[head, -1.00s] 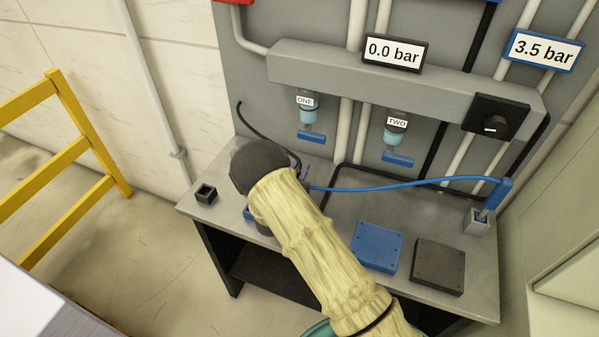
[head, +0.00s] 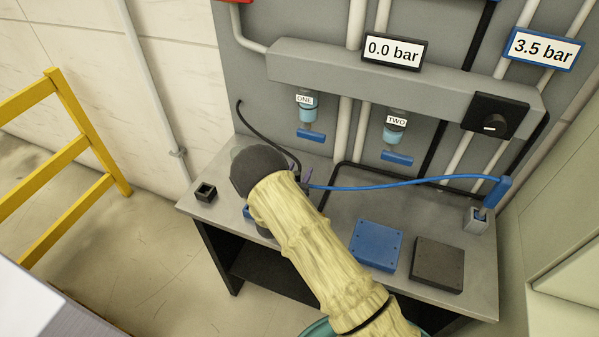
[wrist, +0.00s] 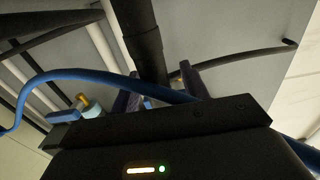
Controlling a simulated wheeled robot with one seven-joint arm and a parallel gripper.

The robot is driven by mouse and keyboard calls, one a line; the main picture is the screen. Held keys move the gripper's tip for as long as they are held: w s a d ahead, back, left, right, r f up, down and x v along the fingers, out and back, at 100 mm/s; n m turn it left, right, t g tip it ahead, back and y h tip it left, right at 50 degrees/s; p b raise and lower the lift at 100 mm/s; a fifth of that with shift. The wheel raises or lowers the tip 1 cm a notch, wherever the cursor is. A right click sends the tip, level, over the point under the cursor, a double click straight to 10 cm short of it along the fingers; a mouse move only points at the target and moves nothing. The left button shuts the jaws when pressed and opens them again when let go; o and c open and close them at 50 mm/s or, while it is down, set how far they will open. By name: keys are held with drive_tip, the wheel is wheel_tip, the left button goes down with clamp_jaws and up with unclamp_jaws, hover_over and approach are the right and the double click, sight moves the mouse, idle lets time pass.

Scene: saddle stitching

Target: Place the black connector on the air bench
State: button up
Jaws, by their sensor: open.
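The air bench (head: 340,207) is a grey table with an upright panel behind it. In the head view my arm hides most of my gripper (head: 301,174); only bits of purple finger show over the left part of the bench. In the wrist view my gripper (wrist: 157,76) is open, a purple finger on each side. A thick black cylinder, probably the black connector (wrist: 141,38), stands between or just beyond the fingers; I cannot tell whether it touches them. A black hose (head: 256,126) runs from the panel down behind my wrist, and also shows in the wrist view (wrist: 240,57).
A blue hose (head: 400,187) crosses close by my fingers to a blue connector (head: 499,192) in a grey holder (head: 476,221). A small black open holder (head: 205,192) stands at the left. Blue (head: 377,245) and black (head: 437,264) square blocks lie at front right. Outlets ONE and TWO hang above.

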drive_tip(key=shift+s, duration=0.1)
drive_tip(key=b+v, duration=0.4)
drive_tip(key=v, duration=0.8)
drive_tip(key=shift+r, duration=0.15)
drive_tip(key=w+d+r+n+g+y, duration=0.1)
drive_tip(key=d+r+g+y, duration=0.55)
drive_tip(key=d, duration=0.25)
drive_tip(key=s+d+r+n+g, duration=0.1)
drive_tip(key=s+d+g, duration=0.3)
drive_tip(key=s, duration=0.5)
drive_tip(key=s+d+r+n+g, duration=0.2)
drive_tip(key=s+d+r+g, duration=0.2)
drive_tip(key=s+d, duration=0.4)
drive_tip(key=shift+s+d, duration=0.4)
drive_tip(key=shift+s, duration=0.35)
